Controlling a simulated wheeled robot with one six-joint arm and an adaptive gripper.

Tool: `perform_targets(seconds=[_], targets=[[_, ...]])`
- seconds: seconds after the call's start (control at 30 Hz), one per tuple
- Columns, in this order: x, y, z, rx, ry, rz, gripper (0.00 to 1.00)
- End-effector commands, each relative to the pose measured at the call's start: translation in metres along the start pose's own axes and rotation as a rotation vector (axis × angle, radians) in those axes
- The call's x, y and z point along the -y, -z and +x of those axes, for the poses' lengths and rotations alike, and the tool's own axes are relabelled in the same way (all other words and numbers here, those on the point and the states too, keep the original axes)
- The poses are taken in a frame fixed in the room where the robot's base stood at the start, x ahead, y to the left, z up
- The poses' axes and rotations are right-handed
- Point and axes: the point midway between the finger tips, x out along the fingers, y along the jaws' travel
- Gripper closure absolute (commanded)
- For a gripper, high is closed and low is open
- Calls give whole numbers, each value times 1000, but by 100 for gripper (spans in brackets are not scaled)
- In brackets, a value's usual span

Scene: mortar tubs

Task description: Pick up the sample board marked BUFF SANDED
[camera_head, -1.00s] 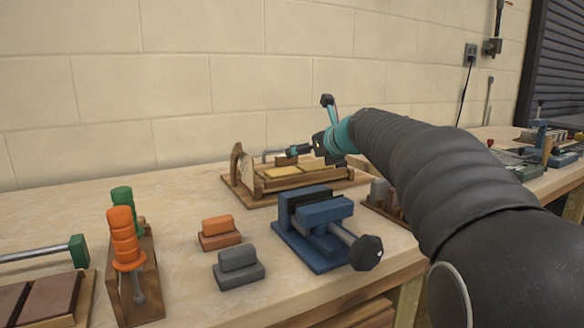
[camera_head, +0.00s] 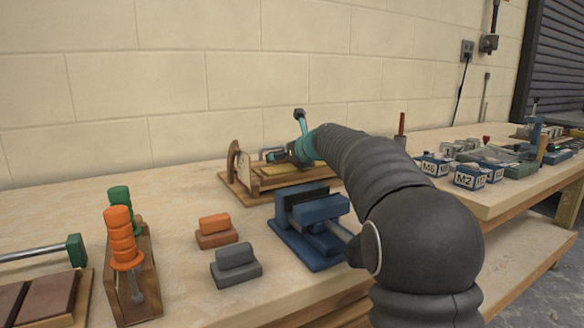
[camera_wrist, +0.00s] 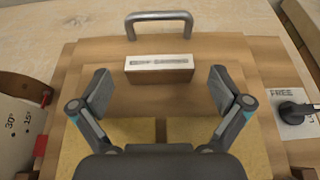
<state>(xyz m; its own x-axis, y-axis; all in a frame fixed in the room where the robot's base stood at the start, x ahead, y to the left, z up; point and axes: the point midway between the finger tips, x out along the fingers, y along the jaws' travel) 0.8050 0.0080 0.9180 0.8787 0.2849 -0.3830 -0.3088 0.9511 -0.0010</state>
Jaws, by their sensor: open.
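In the wrist view, my gripper (camera_wrist: 160,80) is open, its two fingers apart on either side of a wooden block (camera_wrist: 160,76) with a white label (camera_wrist: 158,60). The label's small lettering is too blurred to read surely. Two buff-yellow panels (camera_wrist: 93,142) lie in the wooden fixture (camera_wrist: 215,45), partly hidden by my gripper's body. Nothing is held, and I cannot tell whether the fingers touch the block. In the head view, my gripper (camera_head: 278,156) is over the same fixture, at the back of the bench by the wall.
A metal bar handle (camera_wrist: 158,17) stands beyond the block. An angle-marked plate (camera_wrist: 18,120) is at left and a dark knob by a FREE label (camera_wrist: 290,110) at right. A blue vise (camera_head: 310,225) stands in front; grey (camera_head: 236,265) and orange (camera_head: 215,231) blocks lie left of it.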

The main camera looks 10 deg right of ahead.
Motion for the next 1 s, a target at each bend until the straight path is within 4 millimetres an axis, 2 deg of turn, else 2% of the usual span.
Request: perform_targets(seconds=[0.23,0.27,0.5,0.6,0.87,1.0], targets=[[0,0,2,0,0,0,0],[0,0,2,0,0,0,3],[0,0,2,0,-1,1,62],[0,-1,1,2,0,0,83],[0,-3,1,2,0,0,83],[0,-15,-4,5,0,-1,83]])
